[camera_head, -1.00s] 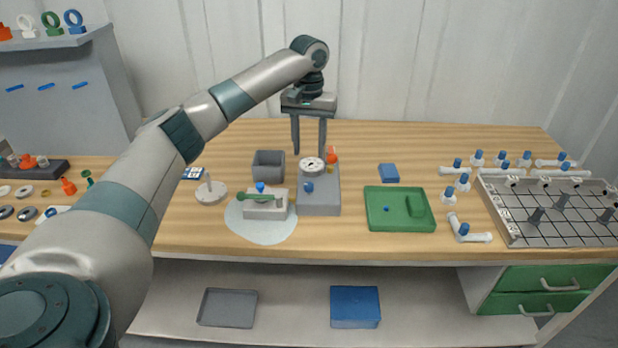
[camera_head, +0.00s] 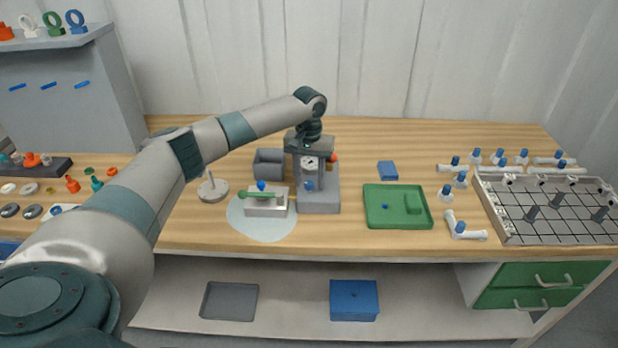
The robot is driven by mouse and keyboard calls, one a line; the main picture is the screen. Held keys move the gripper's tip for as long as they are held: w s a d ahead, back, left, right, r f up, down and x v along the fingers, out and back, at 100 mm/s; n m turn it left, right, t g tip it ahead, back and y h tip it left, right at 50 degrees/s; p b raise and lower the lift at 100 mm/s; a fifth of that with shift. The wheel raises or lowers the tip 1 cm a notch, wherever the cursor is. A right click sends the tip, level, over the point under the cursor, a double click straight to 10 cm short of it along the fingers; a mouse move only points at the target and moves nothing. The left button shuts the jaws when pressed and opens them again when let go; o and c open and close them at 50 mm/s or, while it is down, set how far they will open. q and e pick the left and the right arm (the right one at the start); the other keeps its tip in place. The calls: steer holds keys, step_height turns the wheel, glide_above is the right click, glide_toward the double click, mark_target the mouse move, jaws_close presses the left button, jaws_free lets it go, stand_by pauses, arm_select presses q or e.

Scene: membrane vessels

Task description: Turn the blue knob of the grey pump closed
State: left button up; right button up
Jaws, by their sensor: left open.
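The grey pump (camera_head: 319,206) stands mid-table, with a round white dial (camera_head: 309,163) and a small blue knob (camera_head: 309,185) on its front. My left gripper (camera_head: 310,189) points down at the pump, open, with its fingers apart. The blue knob shows between the two fingers in this view. I cannot tell whether either finger touches the knob. The gripper body covers part of the pump's top. My right gripper is not in view.
A grey block with a green lever (camera_head: 266,205) lies on a pale round mat left of the pump. A grey open box (camera_head: 269,163) stands behind it. A green tray (camera_head: 398,222) and a blue block (camera_head: 388,170) lie to the right, with bare table between.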

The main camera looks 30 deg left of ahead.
arm_select(q)
jaws_close()
steer(key=c, duration=1.1)
jaws_free()
